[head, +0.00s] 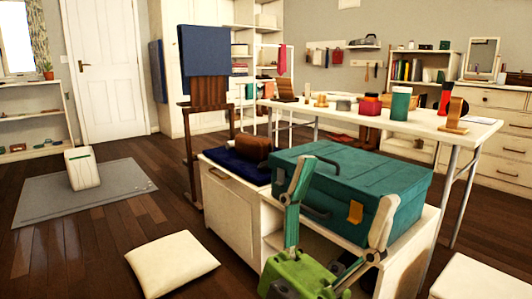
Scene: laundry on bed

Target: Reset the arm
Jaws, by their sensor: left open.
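My left gripper (341,191) comes up from the bottom centre of the head view, with a green body and two jointed fingers. The fingers stand wide apart with nothing between them, so it is open and empty. It is in front of a teal case (352,182) with a dark handle and an orange patch, and the fingers cover parts of its front. I cannot tell whether they touch it. My right gripper is not in view.
The case lies on a low white cabinet (231,216), beside folded dark blue cloth (232,166) and a brown item (257,148). A white table (460,134) with several small objects stands behind. A cream cushion (172,264) lies on the floor at left, with open floor around it.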

